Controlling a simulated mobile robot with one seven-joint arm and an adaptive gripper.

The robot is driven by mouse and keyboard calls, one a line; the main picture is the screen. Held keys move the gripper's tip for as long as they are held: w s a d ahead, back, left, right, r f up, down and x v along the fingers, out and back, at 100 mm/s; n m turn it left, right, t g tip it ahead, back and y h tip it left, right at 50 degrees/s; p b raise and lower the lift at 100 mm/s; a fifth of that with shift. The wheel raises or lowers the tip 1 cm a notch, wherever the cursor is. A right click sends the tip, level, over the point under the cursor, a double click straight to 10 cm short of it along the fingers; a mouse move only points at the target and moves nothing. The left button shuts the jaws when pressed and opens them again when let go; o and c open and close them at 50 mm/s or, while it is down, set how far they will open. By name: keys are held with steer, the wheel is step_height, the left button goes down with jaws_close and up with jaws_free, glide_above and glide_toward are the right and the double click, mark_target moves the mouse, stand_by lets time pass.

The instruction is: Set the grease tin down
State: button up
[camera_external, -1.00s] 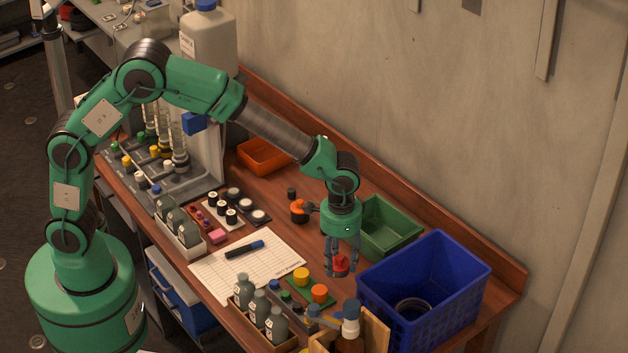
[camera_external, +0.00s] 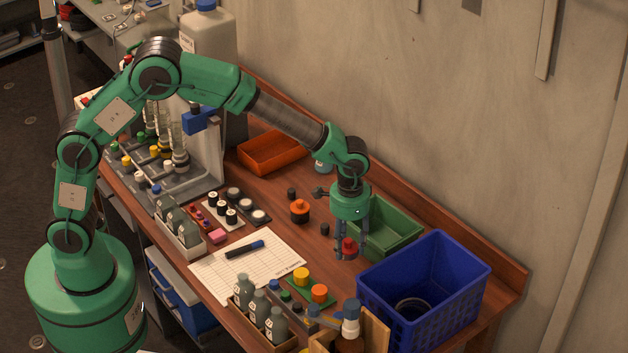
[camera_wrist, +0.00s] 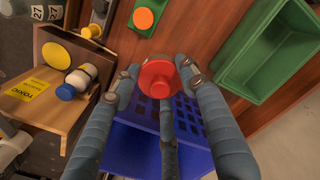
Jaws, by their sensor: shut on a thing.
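In the wrist view the red tin (camera_wrist: 158,78) sits between the blue-grey fingers of my gripper (camera_wrist: 165,90). In the external view the tin is above the bench, just in front of the green bin (camera_external: 397,246) and left of the blue crate (camera_external: 455,285). The tin looks clear of the bench top, but the exact gap cannot be told. Its underside is hidden.
A green tray (camera_external: 328,297) with yellow and orange caps lies in front. A paper sheet (camera_external: 225,275) with a marker lies to the left. An orange lidded pot (camera_external: 300,211) and small black pieces stand behind. Bare bench shows between the sheet and green bin.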

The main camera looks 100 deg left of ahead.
steer(key=s+a+f+n, duration=0.1)
steer(key=a+f+n, duration=0.15)
steer(key=a, duration=2.35)
steer(key=s+a+f, duration=0.1)
steer(key=s+a, duration=0.2)
steer(key=a, duration=0.4)
steer(key=s+a+f+n, duration=0.1)
steer(key=s+a+f, duration=0.1)
steer(key=a, duration=0.5)
steer(key=s+a+f, duration=0.1)
steer(key=s+a, duration=0.3)
steer(key=a, duration=0.4)
steer(key=shift+s+f, duration=0.3)
steer(key=shift+s, duration=0.05)
steer(key=shift+f, duration=0.1)
glide_above(328, 190)
steer(key=shift+a+f+b, duration=0.1)
steer(key=shift+f+b, duration=0.25)
steer(key=shift+f, duration=2.7)
steer(key=shift+f+b, duration=0.3)
steer(key=shift+f, duration=1.55)
steer(key=shift+f, duration=0.15)
